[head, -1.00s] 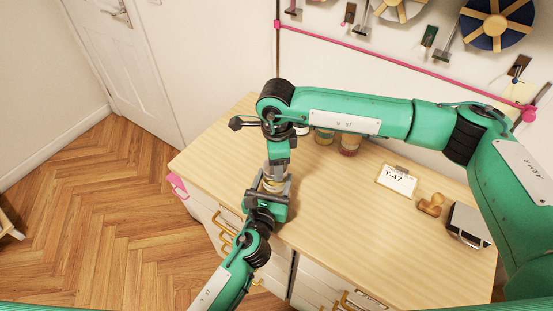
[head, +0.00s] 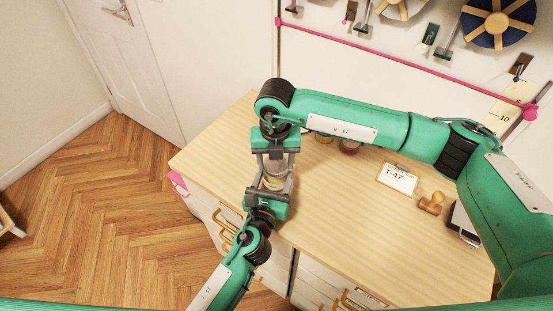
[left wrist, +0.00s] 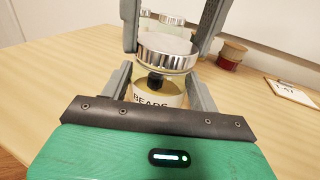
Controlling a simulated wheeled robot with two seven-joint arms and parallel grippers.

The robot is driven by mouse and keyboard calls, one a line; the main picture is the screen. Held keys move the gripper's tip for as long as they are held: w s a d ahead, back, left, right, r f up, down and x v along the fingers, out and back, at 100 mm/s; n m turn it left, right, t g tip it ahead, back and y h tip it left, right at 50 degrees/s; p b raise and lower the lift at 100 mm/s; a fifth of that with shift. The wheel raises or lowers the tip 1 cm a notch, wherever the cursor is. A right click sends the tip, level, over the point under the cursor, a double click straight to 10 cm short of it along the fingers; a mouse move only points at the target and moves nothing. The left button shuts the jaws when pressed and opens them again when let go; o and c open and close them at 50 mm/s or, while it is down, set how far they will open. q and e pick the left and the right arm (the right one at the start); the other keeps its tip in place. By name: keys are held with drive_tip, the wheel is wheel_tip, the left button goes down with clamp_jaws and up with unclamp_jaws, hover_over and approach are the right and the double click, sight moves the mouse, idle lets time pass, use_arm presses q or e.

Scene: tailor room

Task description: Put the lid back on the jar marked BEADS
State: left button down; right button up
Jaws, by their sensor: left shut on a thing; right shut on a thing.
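The jar marked BEADS (left wrist: 172,96) stands on the wooden top, its label partly hidden; in the head view it shows between my grippers (head: 273,180). My left gripper (left wrist: 160,92) is shut on the jar, one finger on each side; it also shows in the head view (head: 270,190). The shiny silver lid (left wrist: 167,52) is over the jar, between the fingers of my right gripper (left wrist: 167,40), which is shut on it. In the head view my right gripper (head: 275,165) points down from above.
The front middle of the wooden top (head: 340,235) is clear.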

drive_tip(key=m, duration=0.5)
drive_tip(key=shift+a, duration=0.1)
drive_tip(key=m, duration=0.6)
drive_tip(key=shift+w, duration=0.15)
drive_tip(key=o, duration=0.9)
drive_tip(key=shift+o, duration=0.2)
drive_tip(key=shift+a, duration=0.1)
drive_tip(key=shift+r, duration=2.25)
drive_tip(key=shift+c, duration=0.4)
